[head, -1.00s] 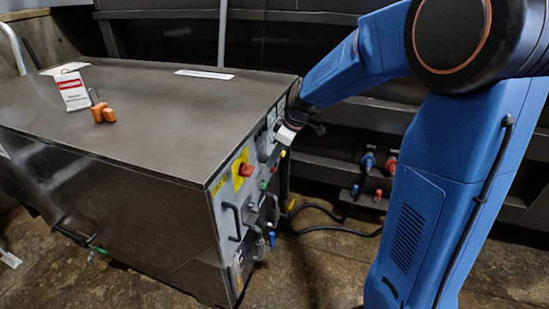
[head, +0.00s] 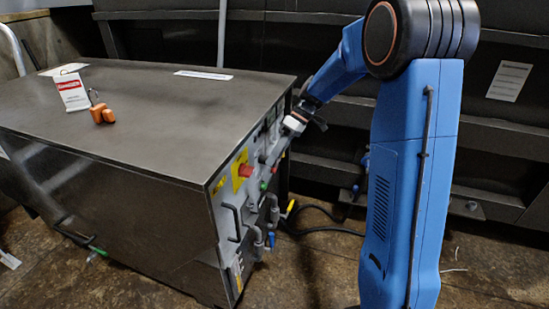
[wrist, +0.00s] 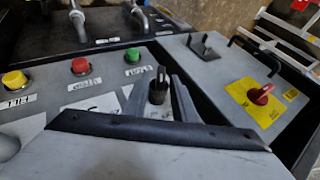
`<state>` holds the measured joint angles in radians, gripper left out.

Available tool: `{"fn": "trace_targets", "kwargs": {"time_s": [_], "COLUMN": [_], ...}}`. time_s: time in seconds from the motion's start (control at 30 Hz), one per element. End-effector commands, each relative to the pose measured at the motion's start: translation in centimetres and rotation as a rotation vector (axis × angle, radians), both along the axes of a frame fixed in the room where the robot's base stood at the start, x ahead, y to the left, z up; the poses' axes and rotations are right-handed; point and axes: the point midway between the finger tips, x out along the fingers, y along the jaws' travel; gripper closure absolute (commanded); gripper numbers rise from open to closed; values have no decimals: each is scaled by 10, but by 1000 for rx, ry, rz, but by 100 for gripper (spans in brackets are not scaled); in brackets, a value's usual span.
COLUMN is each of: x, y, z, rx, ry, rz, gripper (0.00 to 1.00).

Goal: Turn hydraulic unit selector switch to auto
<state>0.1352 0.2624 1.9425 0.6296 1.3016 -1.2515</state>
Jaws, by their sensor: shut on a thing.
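The selector switch (wrist: 158,86) is a black knob on the grey control panel (wrist: 105,95). In the wrist view its handle stands up between my two grey fingers. My gripper (wrist: 161,88) is shut on it, one finger on each side. Its base and the label below are partly hidden by the fingers and the wrist, so I cannot read the setting. In the head view my gripper (head: 276,153) reaches down to the panel on the cabinet's right side, and the switch is too small to make out there.
Green (wrist: 132,55), red (wrist: 80,66) and yellow (wrist: 14,81) buttons sit left of the switch. A red rotary knob on a yellow plate (wrist: 240,96) lies to the right. Pipes and handles stick out of the panel. A tag and orange padlock (head: 102,114) rest on the cabinet top.

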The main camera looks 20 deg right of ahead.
Motion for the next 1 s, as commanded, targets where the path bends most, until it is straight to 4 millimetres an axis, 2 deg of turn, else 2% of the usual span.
{"fn": "trace_targets", "kwargs": {"time_s": [0.4,0.97,1.0], "x": [3,3,3], "y": [-2,-2,-2], "z": [-3,-4,-4], "rx": [123,144,144], "ry": [171,200,200], "rz": [-1,0,0], "gripper": [98,98,73]}}
